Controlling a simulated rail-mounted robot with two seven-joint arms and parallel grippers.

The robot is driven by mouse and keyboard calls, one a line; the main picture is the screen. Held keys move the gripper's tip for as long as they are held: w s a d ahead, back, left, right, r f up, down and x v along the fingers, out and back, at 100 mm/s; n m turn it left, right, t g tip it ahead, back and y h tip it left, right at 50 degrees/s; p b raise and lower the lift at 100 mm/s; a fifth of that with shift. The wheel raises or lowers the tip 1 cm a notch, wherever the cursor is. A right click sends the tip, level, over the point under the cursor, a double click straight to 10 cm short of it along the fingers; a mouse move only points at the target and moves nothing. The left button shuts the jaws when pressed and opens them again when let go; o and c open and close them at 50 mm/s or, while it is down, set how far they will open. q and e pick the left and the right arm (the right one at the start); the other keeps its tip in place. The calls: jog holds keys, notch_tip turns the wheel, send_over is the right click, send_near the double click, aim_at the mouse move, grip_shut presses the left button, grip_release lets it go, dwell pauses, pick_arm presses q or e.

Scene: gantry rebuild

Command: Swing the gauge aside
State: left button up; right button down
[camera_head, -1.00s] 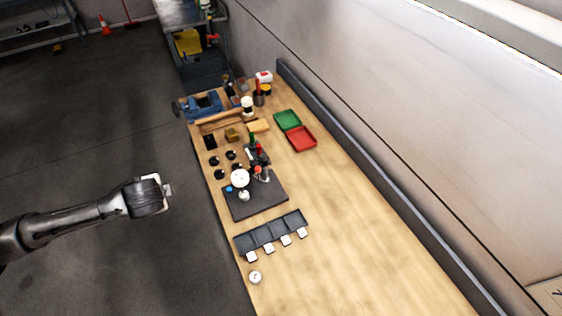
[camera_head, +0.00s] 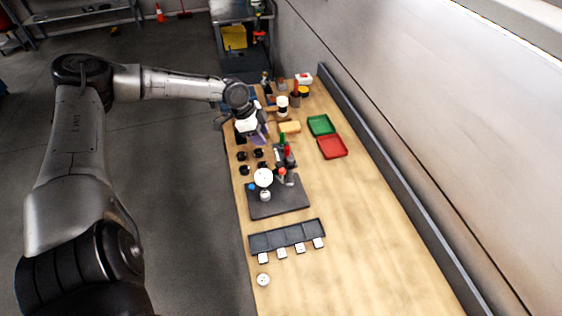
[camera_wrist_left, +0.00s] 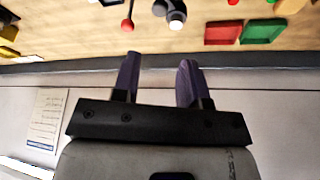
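The gauge appears to be the white round dial (camera_head: 263,177) on a stand over a dark square base plate (camera_head: 290,208). A smaller pale round piece (camera_head: 265,196) sits just in front of the dial. My left gripper (camera_head: 260,135) hangs over the bench's left side, beyond the gauge and apart from it. In the left wrist view its two purple fingers (camera_wrist_left: 158,82) are spread with nothing between them. The gauge cannot be made out with certainty in the left wrist view. My right gripper is in neither view.
Green (camera_head: 321,125) and red (camera_head: 332,147) trays lie right of the gripper. Black round pieces (camera_head: 243,170) sit left of the gauge stand. A dark segmented tray (camera_head: 287,236) and a white disc (camera_head: 263,280) lie nearer. The bench's right side is clear; a wall runs behind it.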

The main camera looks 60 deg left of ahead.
aim_at(279, 164)
pick_arm(q)
jog(key=x, duration=1.3)
jog(key=shift+f, duration=0.3)
jog(key=shift+c, duration=0.5)
grip_shut()
